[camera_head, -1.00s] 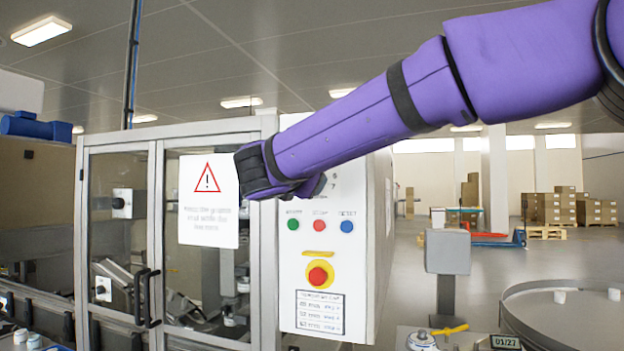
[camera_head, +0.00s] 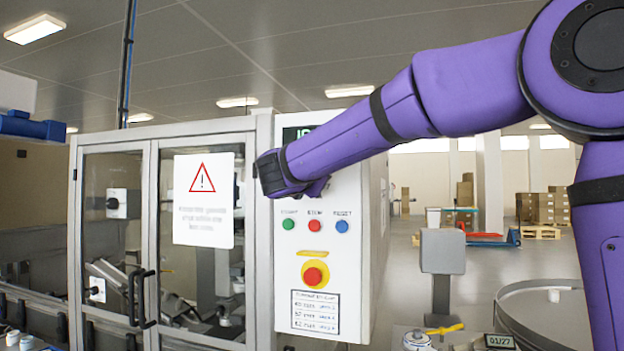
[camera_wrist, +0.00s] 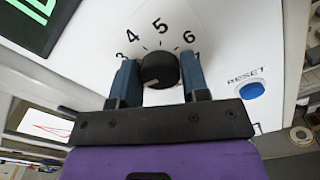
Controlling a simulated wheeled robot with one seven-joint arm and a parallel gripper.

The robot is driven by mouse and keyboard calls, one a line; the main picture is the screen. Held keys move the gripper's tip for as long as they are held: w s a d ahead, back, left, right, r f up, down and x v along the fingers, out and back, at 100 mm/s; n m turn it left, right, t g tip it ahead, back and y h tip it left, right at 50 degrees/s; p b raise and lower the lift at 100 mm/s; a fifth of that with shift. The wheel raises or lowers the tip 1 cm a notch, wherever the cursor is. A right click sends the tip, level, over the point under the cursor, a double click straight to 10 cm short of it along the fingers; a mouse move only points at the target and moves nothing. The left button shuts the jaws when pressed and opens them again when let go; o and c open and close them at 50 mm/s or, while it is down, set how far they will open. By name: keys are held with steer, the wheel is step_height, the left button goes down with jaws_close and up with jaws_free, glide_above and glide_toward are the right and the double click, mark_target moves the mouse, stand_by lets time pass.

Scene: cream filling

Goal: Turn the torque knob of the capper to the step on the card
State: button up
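The torque knob (camera_wrist: 159,70) is a round black knob on the capper's white panel, in the wrist view. Figures 3 to 7 arc around it, with 5 above it. A pale mark shows on its lower left edge. My gripper (camera_wrist: 160,72) has one blue finger on each side of the knob, very close to it; I cannot tell whether they touch it. In the head view my gripper (camera_head: 318,188) hides the knob at the upper panel. The card (camera_head: 315,311) with printed rows is low on the panel (camera_head: 345,230); its text is too small to read surely.
Green (camera_head: 288,223), red (camera_head: 314,225) and blue (camera_head: 342,226) buttons sit just below my gripper. A red emergency stop (camera_head: 315,274) is lower. A green-lit display (camera_wrist: 35,18) is beside the knob. Glass doors (camera_head: 113,210) stand left, a grey post box (camera_head: 442,250) right.

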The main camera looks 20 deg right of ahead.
steer(key=c, duration=0.4)
steer(key=shift+f+m, duration=0.1)
steer(key=shift+m, duration=3.9)
steer(key=o, duration=0.9)
